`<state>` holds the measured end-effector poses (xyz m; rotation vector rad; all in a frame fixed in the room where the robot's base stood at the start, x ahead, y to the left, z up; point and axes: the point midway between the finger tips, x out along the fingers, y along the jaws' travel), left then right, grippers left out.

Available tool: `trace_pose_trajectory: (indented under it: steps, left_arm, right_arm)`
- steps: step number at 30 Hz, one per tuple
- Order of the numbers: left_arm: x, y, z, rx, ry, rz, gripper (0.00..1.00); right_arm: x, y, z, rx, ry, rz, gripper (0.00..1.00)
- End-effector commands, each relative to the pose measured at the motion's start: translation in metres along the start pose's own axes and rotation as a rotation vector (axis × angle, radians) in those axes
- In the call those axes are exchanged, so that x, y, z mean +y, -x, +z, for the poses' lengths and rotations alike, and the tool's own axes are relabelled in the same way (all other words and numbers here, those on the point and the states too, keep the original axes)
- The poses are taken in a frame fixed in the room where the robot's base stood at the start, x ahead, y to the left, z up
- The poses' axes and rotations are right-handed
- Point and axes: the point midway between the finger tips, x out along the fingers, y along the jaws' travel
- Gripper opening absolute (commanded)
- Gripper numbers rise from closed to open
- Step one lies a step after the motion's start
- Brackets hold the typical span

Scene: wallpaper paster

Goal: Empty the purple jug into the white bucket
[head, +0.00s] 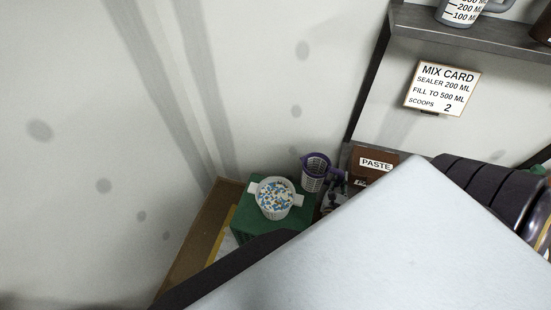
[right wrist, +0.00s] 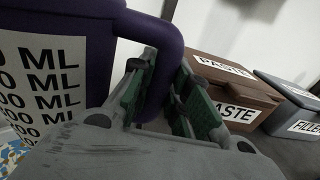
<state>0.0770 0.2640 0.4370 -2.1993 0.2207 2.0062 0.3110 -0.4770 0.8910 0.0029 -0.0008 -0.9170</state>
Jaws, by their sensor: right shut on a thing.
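The purple jug (head: 315,168) has a white label with ML marks. In the head view it is beside the white bucket, to its upper right, and looks roughly upright. My right gripper (head: 338,183) is shut on its handle; in the right wrist view the green-padded fingers (right wrist: 162,102) sit on either side of the purple handle (right wrist: 168,40). What is inside the jug cannot be made out. The white bucket (head: 288,211) has two side grips and holds many blue, white and orange bits. My left gripper is not in view.
The bucket stands on a green block (head: 248,229) on a brown surface near the wall. A brown PASTE box (head: 368,156) is right of the jug; a grey FILLER box (right wrist: 290,98) is beyond it. A mix card (head: 442,88) hangs under a shelf (head: 470,32). My arm hides the lower right.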

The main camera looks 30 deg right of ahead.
Motion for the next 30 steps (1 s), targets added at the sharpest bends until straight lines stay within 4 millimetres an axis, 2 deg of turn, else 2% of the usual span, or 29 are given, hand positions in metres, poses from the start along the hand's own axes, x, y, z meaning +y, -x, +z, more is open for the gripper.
trace_pose_trajectory:
  steps: [12, 30]
  left_arm:
    - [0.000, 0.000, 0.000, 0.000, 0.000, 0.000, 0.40]
    - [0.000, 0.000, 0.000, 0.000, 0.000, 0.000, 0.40]
  right_arm:
    - [0.000, 0.000, 0.029, -0.002, 0.000, 0.000, 0.00]
    - [0.001, 0.000, 0.032, -0.001, 0.000, 0.000, 0.00]
